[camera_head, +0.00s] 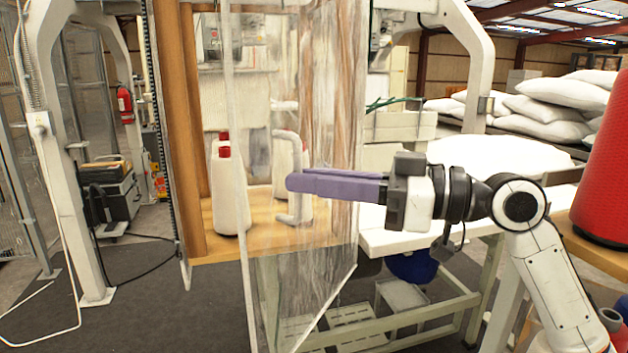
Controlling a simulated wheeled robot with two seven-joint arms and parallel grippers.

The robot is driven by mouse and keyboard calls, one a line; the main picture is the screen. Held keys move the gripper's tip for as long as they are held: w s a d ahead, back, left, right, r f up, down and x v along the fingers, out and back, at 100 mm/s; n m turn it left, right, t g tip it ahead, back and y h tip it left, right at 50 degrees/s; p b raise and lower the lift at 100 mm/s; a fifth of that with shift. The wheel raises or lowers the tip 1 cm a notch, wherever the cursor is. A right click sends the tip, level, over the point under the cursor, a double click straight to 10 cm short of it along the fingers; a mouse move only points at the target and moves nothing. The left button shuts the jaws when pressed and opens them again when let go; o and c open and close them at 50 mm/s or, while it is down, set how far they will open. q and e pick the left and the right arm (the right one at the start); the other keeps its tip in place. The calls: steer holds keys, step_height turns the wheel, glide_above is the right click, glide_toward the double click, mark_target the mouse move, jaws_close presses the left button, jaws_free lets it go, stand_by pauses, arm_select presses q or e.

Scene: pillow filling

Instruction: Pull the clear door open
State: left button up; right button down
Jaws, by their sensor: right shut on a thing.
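The clear door (318,280) is a tall see-through panel in the middle of the view. It stands swung out at an angle from the wooden cabinet frame (187,150), its near edge at the left. A pale C-shaped handle (307,200) shows on the panel. My right gripper (290,182) has purple fingers and reaches in from the right. Its fingers are shut on the handle, and their tips cover part of it. My left gripper is not in view.
A white bottle with a red cap (230,195) stands on the cabinet's wooden shelf (215,247); another pale bottle shows through the panel. A white table (400,240) stands right behind my arm. A red cylinder (607,170) is at the far right.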

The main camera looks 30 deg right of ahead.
steer(key=shift+w+d+r, duration=0.2)
steer(key=shift+w+d, duration=0.05)
steer(key=shift+d, duration=0.2)
steer(key=c, duration=2.2)
jaws_free()
steer(key=o, duration=0.4)
steer(key=shift+d+f, duration=0.15)
steer(key=shift+c, duration=0.2)
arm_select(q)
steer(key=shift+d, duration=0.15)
arm_select(e)
steer(key=shift+a, duration=0.2)
steer(key=shift+f, duration=0.1)
